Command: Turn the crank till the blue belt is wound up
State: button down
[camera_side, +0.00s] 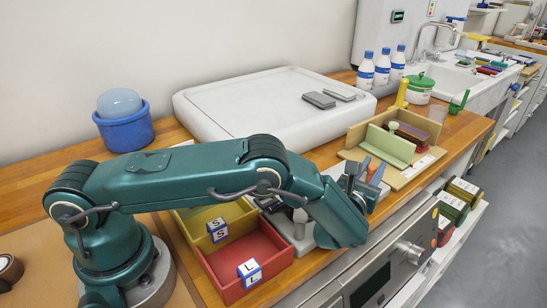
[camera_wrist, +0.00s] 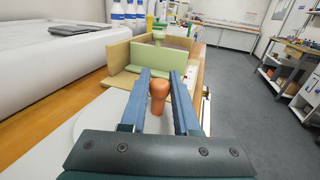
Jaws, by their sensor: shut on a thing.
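My gripper (camera_wrist: 159,84) has its two blue fingers on either side of an orange-brown knob (camera_wrist: 159,92), which looks like the crank's handle, and is shut on it. In the side view my gripper (camera_side: 368,174) is at the front edge of the bench, with a bit of the orange knob (camera_side: 378,172) between the fingers. A pale grey device (camera_side: 301,238) shows partly under my arm. My arm hides most of the crank and device. I cannot make out the blue belt in either view.
A wooden tray with a green divider (camera_side: 391,146) stands just beyond my gripper. Red (camera_side: 228,292) and yellow (camera_side: 186,228) bins lie near my arm, with cubes marked S and L. A large white slab (camera_side: 240,105) fills the back. Bottles (camera_side: 382,68) stand behind.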

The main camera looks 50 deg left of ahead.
jog(key=shift+w, duration=0.1)
jog(key=shift+w+a+n+g+y, duration=0.2)
jog(key=shift+n+g+y, duration=0.4)
jog(key=shift+y, duration=0.4)
jog(key=shift+w+a+n+g+y, duration=0.15)
jog(key=shift+n+g+y, duration=0.25)
jog(key=shift+n+y, duration=0.5)
jog(key=shift+s+a, duration=0.1)
jog(key=c, duration=0.7)
grip_release()
jog(key=shift+o, duration=0.2)
jog(key=shift+v, duration=2.55)
